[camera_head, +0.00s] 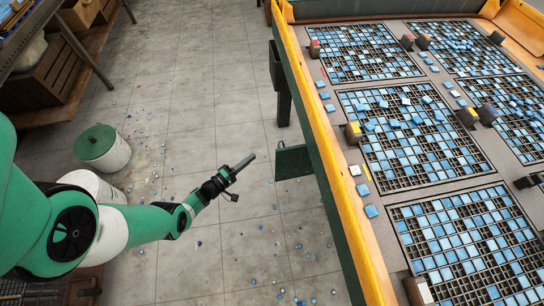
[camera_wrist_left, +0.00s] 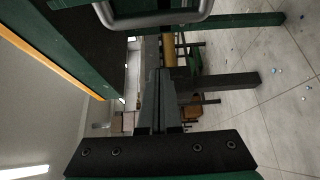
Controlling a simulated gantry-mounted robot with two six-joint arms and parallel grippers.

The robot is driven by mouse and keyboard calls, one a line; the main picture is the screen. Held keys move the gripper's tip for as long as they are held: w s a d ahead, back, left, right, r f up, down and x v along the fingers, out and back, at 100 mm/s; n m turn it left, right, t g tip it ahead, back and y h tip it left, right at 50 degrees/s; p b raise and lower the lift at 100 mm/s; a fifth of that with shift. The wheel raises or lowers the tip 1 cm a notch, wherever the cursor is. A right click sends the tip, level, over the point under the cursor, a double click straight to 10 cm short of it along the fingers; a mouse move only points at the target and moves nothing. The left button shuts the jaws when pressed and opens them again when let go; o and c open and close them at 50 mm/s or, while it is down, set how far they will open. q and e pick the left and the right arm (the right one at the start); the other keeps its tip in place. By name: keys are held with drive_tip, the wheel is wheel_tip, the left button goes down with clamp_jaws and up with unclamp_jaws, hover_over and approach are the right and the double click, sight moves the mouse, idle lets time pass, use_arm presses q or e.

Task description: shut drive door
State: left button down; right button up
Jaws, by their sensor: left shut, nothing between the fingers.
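The drive door appears to be the small dark green panel (camera_head: 294,161) standing out from the side of the orange-railed table, over the floor. My left gripper (camera_head: 246,162) is shut and empty. It lies to the left of the panel with a gap between them. In the left wrist view, my shut left fingers (camera_wrist_left: 158,95) point up the picture, and a grey metal handle (camera_wrist_left: 155,21) crosses beyond the tips at the top.
The table's orange rail (camera_head: 322,150) runs along the right, with several trays of blue tiles behind it. A dark table leg (camera_head: 283,104) stands beyond the panel. A bucket with a green lid (camera_head: 97,141) stands at left. The floor (camera_head: 205,75) between is open, with scattered tiles.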

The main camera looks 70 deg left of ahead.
use_arm(q)
drive_tip(key=w+b, duration=0.3)
drive_tip(key=w, duration=0.6)
drive_tip(key=shift+w+d+r, duration=0.15)
drive_tip(key=shift+w+d, duration=0.15)
drive_tip(key=shift+a, duration=0.1)
drive_tip(key=shift+s, duration=0.1)
